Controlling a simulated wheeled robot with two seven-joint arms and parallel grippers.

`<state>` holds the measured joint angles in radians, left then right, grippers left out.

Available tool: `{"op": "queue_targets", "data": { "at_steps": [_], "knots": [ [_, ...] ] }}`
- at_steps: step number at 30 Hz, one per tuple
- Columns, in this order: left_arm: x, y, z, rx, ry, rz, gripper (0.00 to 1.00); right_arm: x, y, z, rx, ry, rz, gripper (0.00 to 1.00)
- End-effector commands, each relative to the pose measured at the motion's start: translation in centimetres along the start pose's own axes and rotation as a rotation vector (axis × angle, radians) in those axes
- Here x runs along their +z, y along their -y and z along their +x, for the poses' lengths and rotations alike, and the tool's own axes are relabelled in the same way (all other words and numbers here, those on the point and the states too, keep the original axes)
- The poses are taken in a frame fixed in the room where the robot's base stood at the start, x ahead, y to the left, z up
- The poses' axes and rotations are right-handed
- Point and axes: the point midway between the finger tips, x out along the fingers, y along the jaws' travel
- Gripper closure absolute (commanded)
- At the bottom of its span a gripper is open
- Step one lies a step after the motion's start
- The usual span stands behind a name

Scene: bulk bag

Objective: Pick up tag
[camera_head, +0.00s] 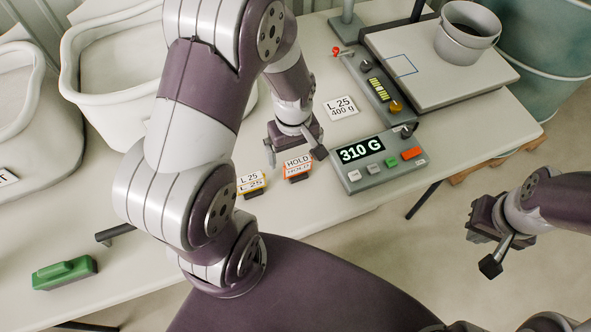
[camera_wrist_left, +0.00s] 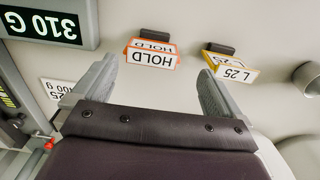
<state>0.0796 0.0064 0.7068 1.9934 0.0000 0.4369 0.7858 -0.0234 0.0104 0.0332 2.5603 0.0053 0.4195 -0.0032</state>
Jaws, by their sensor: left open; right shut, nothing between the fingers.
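Two small tags stand on the table. The orange-edged HOLD tag (camera_head: 297,167) is right of the yellow-edged L 25 tag (camera_head: 251,183). In the left wrist view the HOLD tag (camera_wrist_left: 151,53) appears upside down, beyond the gap between the fingers, and the L 25 tag (camera_wrist_left: 230,66) is near the right finger. My left gripper (camera_head: 295,153) is open and empty, just behind the HOLD tag in the head view. In its wrist view the left gripper (camera_wrist_left: 157,75) has its fingers spread wide. My right gripper (camera_head: 490,262) is shut and empty, off the table at the right.
A scale display reading 310 G (camera_head: 375,160) sits close right of the left gripper. A flat L 25 400 g card (camera_head: 341,108) lies behind it. A scale platform (camera_head: 440,75) carries a grey bucket (camera_head: 467,35). A green block (camera_head: 65,272) lies at front left; white bins (camera_head: 115,60) stand behind.

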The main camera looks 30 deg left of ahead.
Motion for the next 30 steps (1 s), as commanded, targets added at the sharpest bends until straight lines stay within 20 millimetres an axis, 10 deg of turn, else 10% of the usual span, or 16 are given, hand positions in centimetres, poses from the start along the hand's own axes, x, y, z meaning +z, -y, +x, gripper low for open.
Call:
{"op": "queue_targets", "data": {
  "at_steps": [12, 21, 26, 30],
  "knots": [
    [0.1, -0.5, 6.7, -0.001, 0.001, 0.001, 0.00, 0.1, 0.0, 0.6, 0.000, 0.000, 0.000, 1.00],
    [0.1, -0.6, 7.5, 0.002, -0.001, 0.001, 0.00, 0.1, 0.0, 0.6, 0.000, 0.000, 0.000, 1.00],
    [0.1, -0.6, 7.5, 0.002, -0.001, 0.001, 0.50, 0.1, 0.0, 0.6, 0.000, 0.000, 0.000, 1.00],
    [0.1, -0.6, 7.5, 0.002, -0.001, 0.001, 0.50, 0.1, 0.0, 0.6, 0.000, 0.000, 0.000, 1.00]
  ]
}}
